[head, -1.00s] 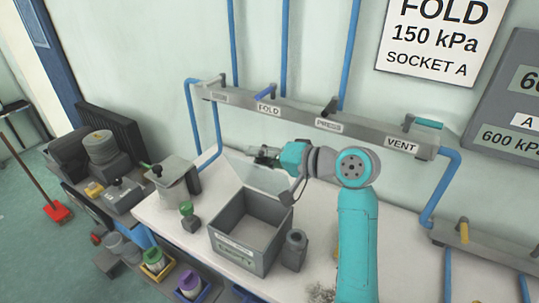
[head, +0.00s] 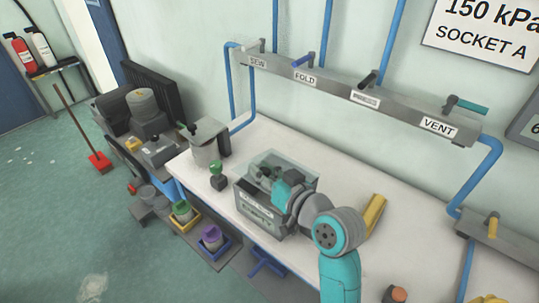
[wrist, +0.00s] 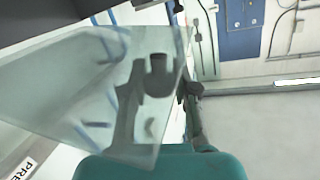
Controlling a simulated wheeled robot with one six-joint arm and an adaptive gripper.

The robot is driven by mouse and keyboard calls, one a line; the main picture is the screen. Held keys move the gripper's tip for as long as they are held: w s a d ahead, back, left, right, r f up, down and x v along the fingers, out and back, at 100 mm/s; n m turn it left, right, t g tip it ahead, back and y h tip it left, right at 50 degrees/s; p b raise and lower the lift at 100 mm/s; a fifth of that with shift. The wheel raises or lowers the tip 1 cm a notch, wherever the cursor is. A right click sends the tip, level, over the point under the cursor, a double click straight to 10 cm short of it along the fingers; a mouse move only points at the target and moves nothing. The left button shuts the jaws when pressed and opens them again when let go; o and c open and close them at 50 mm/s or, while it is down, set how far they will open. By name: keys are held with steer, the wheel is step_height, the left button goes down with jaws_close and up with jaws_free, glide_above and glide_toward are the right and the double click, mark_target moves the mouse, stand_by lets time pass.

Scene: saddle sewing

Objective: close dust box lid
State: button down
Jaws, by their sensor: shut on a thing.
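The grey dust box (head: 258,212) stands on the white bench, with a label on its front. Its clear lid (head: 296,168) is swung down low over the opening. I cannot tell whether its front edge touches the rim, as my arm covers part of it. My gripper (head: 263,174) is above the front part of the box, shut on the lid. In the wrist view the clear lid (wrist: 70,75) runs between the two fingers of my gripper (wrist: 178,88), and one finger shows through it.
A yellow block (head: 374,214) lies to the right. A pipe rail with labelled valves (head: 350,92) runs along the wall behind. The bench between box and rail is clear.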

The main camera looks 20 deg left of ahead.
mark_target(260, 184)
steer(key=shift+s+a+f+n+t, duration=0.1)
steer(key=shift+s+f+n+t, duration=0.1)
steer(key=shift+f+n, duration=0.35)
steer(key=shift+s+a+f+n+t, duration=0.15)
steer(key=shift+s+f+n, duration=0.2)
steer(key=shift+f, duration=0.35)
steer(key=shift+s+f+n+t, duration=0.1)
steer(key=shift+f+n+t, duration=0.05)
steer(key=shift+f+n, duration=0.4)
steer(key=shift+f, duration=0.15)
steer(key=c, duration=0.9)
jaws_free()
steer(key=shift+o, duration=0.2)
steer(key=shift+d, duration=0.1)
steer(key=v, duration=1.2)
steer(key=shift+w, duration=0.1)
steer(key=shift+f, duration=0.1)
